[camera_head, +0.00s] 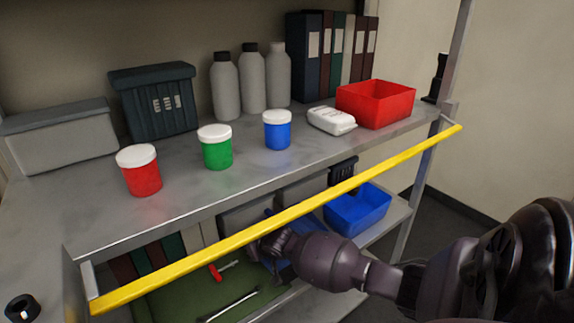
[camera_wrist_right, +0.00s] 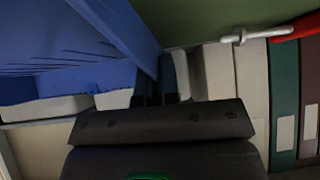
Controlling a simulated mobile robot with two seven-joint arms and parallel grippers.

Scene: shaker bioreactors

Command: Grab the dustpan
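The blue dustpan (camera_head: 282,262) is on the lower shelf in the head view, partly hidden by my right arm and the yellow bar. In the right wrist view its ribbed blue body (camera_wrist_right: 70,45) fills the upper left. My right gripper (camera_head: 268,243) reaches in below the yellow bar, right at the dustpan. In the wrist view the dark fingertips (camera_wrist_right: 160,80) sit close together at the dustpan's lower right edge. I cannot tell whether they are closed on it. My left gripper is not in view.
A yellow bar (camera_head: 290,215) crosses in front of the shelf, above my right forearm. A blue bin (camera_head: 345,216) stands right of the dustpan. Jars, bottles, binders and a red bin (camera_head: 375,108) stand on the upper shelf.

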